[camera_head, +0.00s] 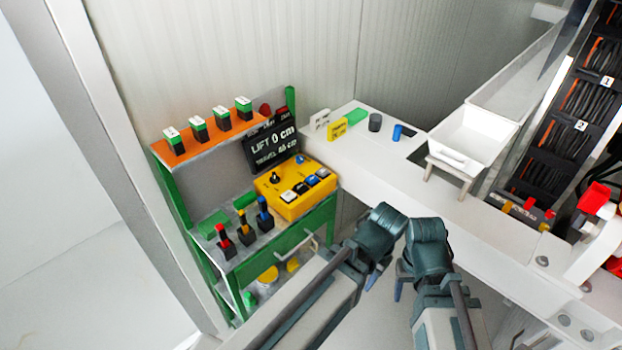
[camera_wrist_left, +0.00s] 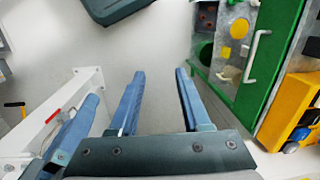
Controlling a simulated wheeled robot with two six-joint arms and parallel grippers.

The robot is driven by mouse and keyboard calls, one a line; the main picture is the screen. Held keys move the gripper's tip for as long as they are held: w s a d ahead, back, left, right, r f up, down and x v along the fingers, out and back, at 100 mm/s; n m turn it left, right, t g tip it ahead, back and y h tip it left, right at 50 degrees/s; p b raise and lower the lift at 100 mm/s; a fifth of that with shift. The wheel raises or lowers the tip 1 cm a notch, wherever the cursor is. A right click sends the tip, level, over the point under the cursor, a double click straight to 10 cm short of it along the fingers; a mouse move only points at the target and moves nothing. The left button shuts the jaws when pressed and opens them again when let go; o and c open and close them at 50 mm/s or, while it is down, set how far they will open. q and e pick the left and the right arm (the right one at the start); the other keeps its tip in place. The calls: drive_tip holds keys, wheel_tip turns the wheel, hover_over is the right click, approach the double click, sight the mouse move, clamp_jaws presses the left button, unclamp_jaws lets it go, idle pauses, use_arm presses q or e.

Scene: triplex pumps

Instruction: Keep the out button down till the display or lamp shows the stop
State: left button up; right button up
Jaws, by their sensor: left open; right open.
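The yellow control box (camera_head: 290,208) sits on the green bench, with a row of white, black and blue buttons (camera_head: 311,180) and black knobs on top. I cannot read which button is out. The black display (camera_head: 270,144) behind it reads LIFT 0 cm, with a smaller TRAVEL line that seems to read 45 cm. My left gripper (camera_head: 375,268) is open and empty, right of and below the box, apart from it. Its fingers show in the left wrist view (camera_wrist_left: 158,92); the box's edge (camera_wrist_left: 280,120) is at right there. My right gripper (camera_head: 398,284) is open beside it.
Green-and-black blocks (camera_head: 222,117) stand on the orange shelf (camera_head: 190,150). Coloured-top switches (camera_head: 244,234) stand on the bench left of the box. A white counter (camera_head: 345,155) holds small items and a white tray (camera_head: 470,135). The bench handle (camera_head: 312,243) sticks out.

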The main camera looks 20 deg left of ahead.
use_arm(q)
clamp_jaws()
idle(0.3)
idle(1.6)
